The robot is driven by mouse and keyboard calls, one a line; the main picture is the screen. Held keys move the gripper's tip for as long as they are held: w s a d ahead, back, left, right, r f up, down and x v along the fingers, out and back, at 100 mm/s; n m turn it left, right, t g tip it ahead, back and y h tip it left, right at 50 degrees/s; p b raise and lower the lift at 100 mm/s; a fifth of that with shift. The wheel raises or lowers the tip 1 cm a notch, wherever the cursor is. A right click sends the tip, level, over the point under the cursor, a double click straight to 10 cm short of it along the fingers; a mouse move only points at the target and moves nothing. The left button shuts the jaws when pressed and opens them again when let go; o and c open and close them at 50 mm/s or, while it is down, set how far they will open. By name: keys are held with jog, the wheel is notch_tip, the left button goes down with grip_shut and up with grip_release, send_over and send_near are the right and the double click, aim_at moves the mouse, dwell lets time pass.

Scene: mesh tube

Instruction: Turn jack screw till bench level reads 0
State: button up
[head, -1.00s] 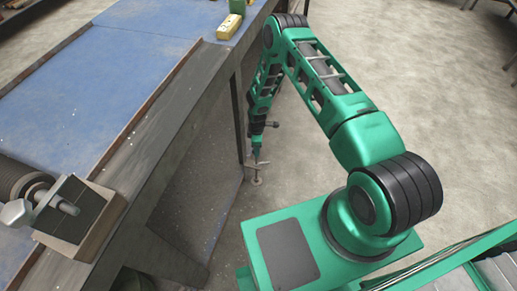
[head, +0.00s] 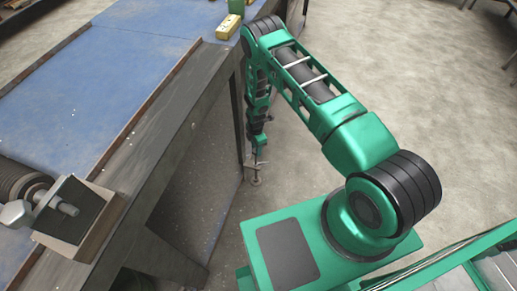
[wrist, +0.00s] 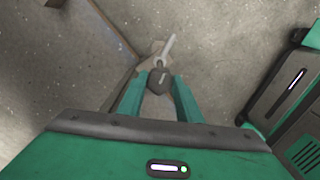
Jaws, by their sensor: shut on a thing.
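The jack screw (head: 254,180) stands on the floor beside the bench leg, small in the head view. In the wrist view its dark rounded head (wrist: 159,78) sits between my two green fingers, with a pale bar (wrist: 169,48) sticking out away from me, slightly right. My gripper (wrist: 158,86) is shut on the jack screw's head from above; in the head view my gripper (head: 258,157) points down at it. A small yellow block (head: 229,27), perhaps the bench level, lies on the bench (head: 150,110) near its far right edge. Its reading is too small to make out.
A vise-like fixture (head: 62,208) is on the bench at the lower left. A green object (head: 237,6) stands behind the yellow block. The bench's side is close to the left of my arm. Open concrete floor (head: 420,90) lies to the right.

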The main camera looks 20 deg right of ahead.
jog(key=shift+s+a, duration=0.15)
jog(key=shift+a, duration=0.4)
jog(key=o, duration=1)
jog(key=shift+o, duration=0.2)
jog(key=shift+d, duration=0.15)
jog(key=shift+r, duration=0.1)
jog(key=shift+w+d+r, duration=0.1)
jog(key=shift+w+r, duration=0.1)
jog(key=shift+r, duration=0.15)
notch_tip(320, 180, up, 10)
jog(key=shift+s, duration=0.15)
jog(key=shift+f, duration=0.1)
